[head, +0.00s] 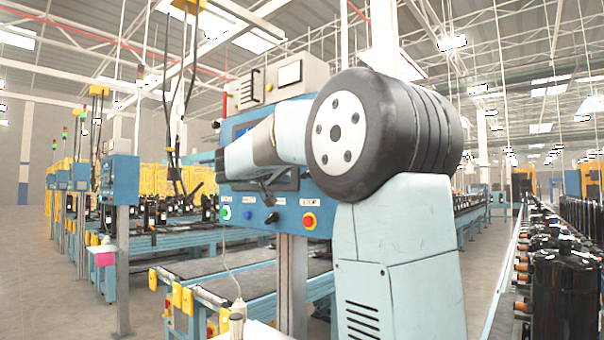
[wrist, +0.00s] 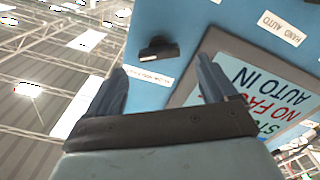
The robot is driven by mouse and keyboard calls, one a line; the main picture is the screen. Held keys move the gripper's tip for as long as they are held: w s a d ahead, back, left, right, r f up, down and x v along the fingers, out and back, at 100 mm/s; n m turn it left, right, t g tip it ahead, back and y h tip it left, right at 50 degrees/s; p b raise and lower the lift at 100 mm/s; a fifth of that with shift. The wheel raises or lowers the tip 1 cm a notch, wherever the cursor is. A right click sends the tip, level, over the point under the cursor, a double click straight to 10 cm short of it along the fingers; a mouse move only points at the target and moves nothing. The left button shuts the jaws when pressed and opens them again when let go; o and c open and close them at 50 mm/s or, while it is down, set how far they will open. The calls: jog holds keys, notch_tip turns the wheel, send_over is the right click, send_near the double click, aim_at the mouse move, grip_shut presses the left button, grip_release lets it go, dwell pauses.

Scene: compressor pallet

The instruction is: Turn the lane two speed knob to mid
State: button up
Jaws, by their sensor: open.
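A black knob (wrist: 158,50) sits on the blue control panel in the wrist view, with a small white label (wrist: 148,77) beside it that is too small to read. My gripper (wrist: 162,66) is open and empty. Its two fingers point at the panel, and the knob shows between and just beyond the fingertips, apparently untouched. In the head view my gripper (head: 267,191) is in front of the blue panel (head: 262,235).
A screen (wrist: 262,92) with upside-down text lies close to the right finger, near a HAND AUTO label (wrist: 282,29). The head view shows a green button (head: 226,213), a blue button (head: 247,214) and a red emergency stop (head: 309,221). Conveyors (head: 220,265) stand below.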

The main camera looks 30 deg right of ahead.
jog(key=shift+x, duration=2.3)
jog(key=shift+c, duration=0.3)
